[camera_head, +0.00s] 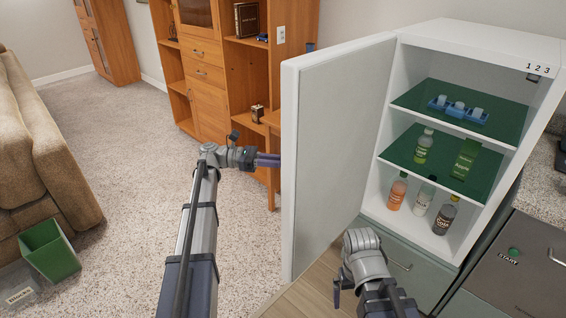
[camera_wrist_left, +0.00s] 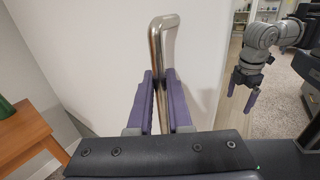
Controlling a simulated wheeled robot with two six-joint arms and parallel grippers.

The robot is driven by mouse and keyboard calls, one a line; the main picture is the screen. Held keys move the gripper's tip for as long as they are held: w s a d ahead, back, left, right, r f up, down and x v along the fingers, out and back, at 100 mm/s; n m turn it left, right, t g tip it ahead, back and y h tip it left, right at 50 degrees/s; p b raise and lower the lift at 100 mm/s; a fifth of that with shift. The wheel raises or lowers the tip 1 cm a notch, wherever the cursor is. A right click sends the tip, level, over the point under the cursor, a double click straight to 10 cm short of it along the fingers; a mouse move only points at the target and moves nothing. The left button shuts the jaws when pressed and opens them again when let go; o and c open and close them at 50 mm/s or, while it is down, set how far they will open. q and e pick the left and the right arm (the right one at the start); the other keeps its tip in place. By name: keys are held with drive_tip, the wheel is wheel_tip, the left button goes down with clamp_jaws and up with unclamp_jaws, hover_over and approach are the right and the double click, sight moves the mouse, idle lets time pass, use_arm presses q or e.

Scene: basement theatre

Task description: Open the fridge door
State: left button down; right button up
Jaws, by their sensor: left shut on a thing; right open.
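The white fridge (camera_head: 478,42) stands at the right with its inside in view. Its door (camera_head: 335,150) is swung wide open to the left. My left gripper (camera_head: 270,160) reaches to the outer side of the door, where the handle is hidden in the head view. In the left wrist view, its purple fingers are shut on the metal handle (camera_wrist_left: 157,45) against the white door (camera_wrist_left: 105,45). My right gripper (camera_wrist_left: 242,95) is open and empty on the other side of the door edge. In the head view, the right arm is low in front of the fridge.
Green shelves (camera_head: 430,165) hold bottles, a green carton (camera_head: 465,158) and a blue tray (camera_head: 458,110). A wooden cabinet (camera_head: 205,50) stands behind the door. A couch (camera_head: 45,150) and green bin (camera_head: 48,250) are at left. Carpet between is clear.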

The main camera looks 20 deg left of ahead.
use_arm(q)
drive_tip(key=c, duration=0.8)
unclamp_jaws()
drive_tip(key=shift+c, duration=0.2)
drive_tip(key=a, duration=0.7)
drive_tip(key=shift+s+a, duration=0.35)
